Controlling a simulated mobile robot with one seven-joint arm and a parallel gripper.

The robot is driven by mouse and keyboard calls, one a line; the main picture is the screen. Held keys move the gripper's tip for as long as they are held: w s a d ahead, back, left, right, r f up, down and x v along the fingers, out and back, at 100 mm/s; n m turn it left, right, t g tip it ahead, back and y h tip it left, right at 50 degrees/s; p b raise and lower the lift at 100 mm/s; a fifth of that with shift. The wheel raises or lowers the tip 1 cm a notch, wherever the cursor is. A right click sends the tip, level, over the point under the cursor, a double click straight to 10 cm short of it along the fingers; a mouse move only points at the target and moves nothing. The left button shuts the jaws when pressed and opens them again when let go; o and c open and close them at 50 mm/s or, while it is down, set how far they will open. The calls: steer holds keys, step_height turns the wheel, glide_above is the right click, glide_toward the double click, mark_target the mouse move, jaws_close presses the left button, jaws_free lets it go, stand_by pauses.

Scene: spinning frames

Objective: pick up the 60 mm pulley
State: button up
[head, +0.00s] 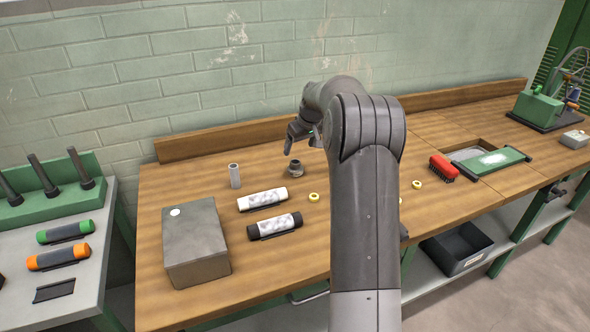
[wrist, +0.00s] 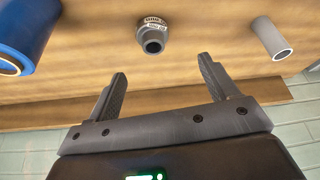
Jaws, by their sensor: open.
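A small grey stepped round part (head: 296,172), probably the 60 mm pulley, stands on the wooden bench towards the back wall. In the wrist view it (wrist: 152,38) shows a dark bore and a pale label too small to read. My gripper (head: 303,138) is open and empty above the bench, close to this part. In the wrist view the part lies beyond the gap between my two fingertips (wrist: 163,75), apart from both. My arm covers the middle of the bench in the head view.
A grey tube (head: 235,176) stands left of the part. A blue cylinder (wrist: 22,35) is on its other side, hidden in the head view. White (head: 262,199) and black-ended (head: 274,225) rolls and a grey box (head: 195,243) lie nearer the front.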

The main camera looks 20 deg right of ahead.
mark_target(295, 162)
steer(key=x, duration=0.6)
steer(key=shift+w+d+f, duration=0.3)
steer(key=shift+w, duration=0.05)
steer(key=x, duration=0.4)
steer(key=shift+w+d+f, duration=0.3)
steer(key=shift+w, duration=0.15)
steer(key=c, duration=1.1)
steer(key=shift+c, duration=0.2)
